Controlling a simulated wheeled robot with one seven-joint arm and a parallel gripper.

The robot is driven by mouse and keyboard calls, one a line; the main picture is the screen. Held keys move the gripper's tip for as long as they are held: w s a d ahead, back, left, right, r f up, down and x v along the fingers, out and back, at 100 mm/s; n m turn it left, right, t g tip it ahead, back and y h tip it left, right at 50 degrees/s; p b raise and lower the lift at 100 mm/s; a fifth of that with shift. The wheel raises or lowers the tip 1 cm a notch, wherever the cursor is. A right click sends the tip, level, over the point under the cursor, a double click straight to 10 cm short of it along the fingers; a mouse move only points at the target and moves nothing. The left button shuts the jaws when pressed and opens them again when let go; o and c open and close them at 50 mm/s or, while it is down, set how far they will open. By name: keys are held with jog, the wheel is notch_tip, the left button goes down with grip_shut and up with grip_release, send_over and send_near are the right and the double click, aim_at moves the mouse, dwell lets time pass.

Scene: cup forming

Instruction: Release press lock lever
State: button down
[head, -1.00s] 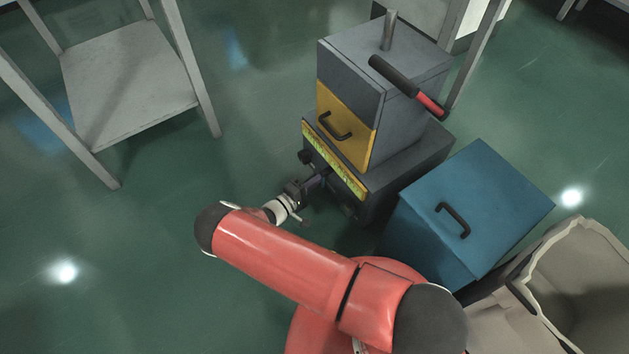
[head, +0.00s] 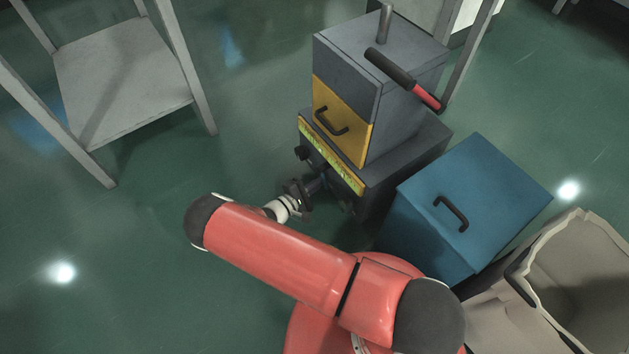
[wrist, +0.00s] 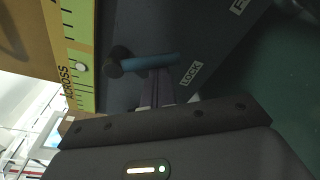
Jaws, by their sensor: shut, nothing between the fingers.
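The press (head: 385,60) is a grey block with a yellow front door on a dark base (head: 410,165). In the wrist view, the lock lever (wrist: 152,62) is a blue bar with a dark round knob (wrist: 119,62) at its left end. Its right end lies close to the LOCK label (wrist: 191,73) on the dark panel. My gripper (wrist: 154,82) is shut and empty, with its fingertips right at the lever's middle. I cannot tell if they touch it. In the head view, my gripper (head: 312,188) is at the base's front, and the lever is mostly hidden.
A yellow scale strip (wrist: 78,60) runs along the panel's edge. A black handle with a red end (head: 405,78) sticks out from the press. A blue box (head: 480,205) and an open beige bin (head: 540,255) stand to the right. Floor at left is clear before a metal table (head: 120,80).

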jog(key=s+n, duration=0.1)
jog(key=n, duration=0.1)
jog(key=s+d+r+n+g, duration=0.1)
jog(key=n, duration=0.1)
jog(key=shift+d+r+n, duration=0.1)
jog(key=shift+d+n, duration=0.1)
jog(key=shift+n, duration=0.2)
jog(key=shift+s+d+r+n+g, duration=0.15)
jog(key=shift+r+n, duration=0.1)
jog(key=shift+n, duration=0.35)
jog(key=shift+s+d+r+n+g, duration=0.1)
jog(key=shift+s+r+n+g, duration=0.1)
jog(key=shift+n, duration=0.4)
jog(key=shift+r, duration=0.3)
send_near(338, 179)
jog(key=v, duration=0.3)
jog(key=shift+a+f, duration=0.25)
jog(key=shift+f, duration=0.1)
